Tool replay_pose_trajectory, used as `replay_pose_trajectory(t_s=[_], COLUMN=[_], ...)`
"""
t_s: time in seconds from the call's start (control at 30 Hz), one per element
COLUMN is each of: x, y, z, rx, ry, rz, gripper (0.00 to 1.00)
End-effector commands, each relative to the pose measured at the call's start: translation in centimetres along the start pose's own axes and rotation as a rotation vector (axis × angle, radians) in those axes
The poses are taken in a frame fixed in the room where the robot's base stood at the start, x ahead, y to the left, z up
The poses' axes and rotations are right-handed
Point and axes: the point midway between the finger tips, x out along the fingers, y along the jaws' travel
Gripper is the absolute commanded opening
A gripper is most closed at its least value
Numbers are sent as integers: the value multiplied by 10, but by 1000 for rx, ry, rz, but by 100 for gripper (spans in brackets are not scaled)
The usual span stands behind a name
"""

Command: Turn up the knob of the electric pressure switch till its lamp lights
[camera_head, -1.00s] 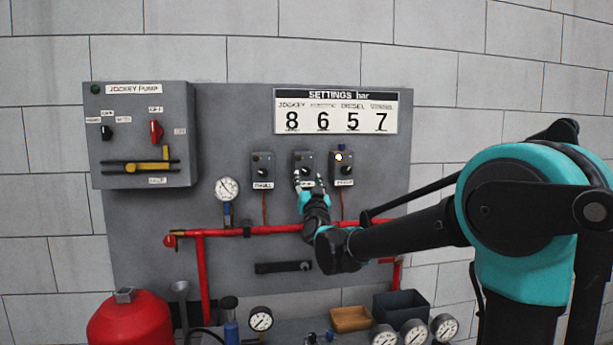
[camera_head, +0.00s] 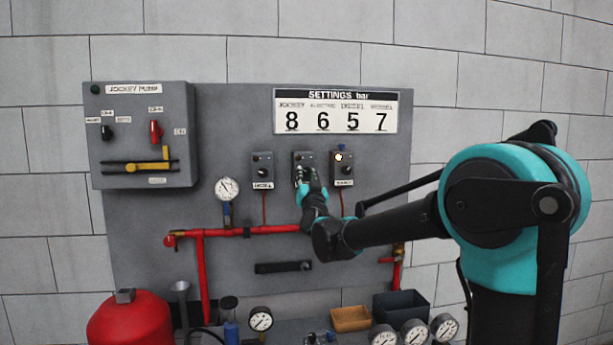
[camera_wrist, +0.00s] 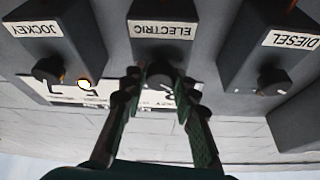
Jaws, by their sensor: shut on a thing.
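The electric pressure switch (camera_head: 298,156) is the middle of three grey boxes on the panel. In the wrist view, which is upside down, its box (camera_wrist: 163,50) carries the label ELECTRIC (camera_wrist: 162,29). My gripper (camera_wrist: 160,82) is shut on its black knob (camera_wrist: 160,72), one finger on each side. The gripper (camera_head: 304,174) covers the knob and the label in the head view. The electric lamp looks dark in the head view, though it is very small; in the wrist view a finger hides its place. The settings board (camera_head: 336,111) shows 6 under electric.
The jockey switch (camera_head: 346,169) stands close to the right, its lamp (camera_head: 338,157) lit. The diesel switch (camera_head: 262,170) stands close to the left. A red pipe (camera_head: 265,230) runs below my gripper. The wall above the settings board is clear.

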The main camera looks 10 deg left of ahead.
Motion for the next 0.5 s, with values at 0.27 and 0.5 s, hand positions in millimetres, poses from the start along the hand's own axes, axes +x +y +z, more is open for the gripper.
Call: replay_pose_trajectory(t_s=[0.27, 0.5], x=[0, 0], y=[-1, -1], z=[0, 0], rx=[55, 82], ry=[3, 3], rz=[21, 33], gripper=[0, 0])
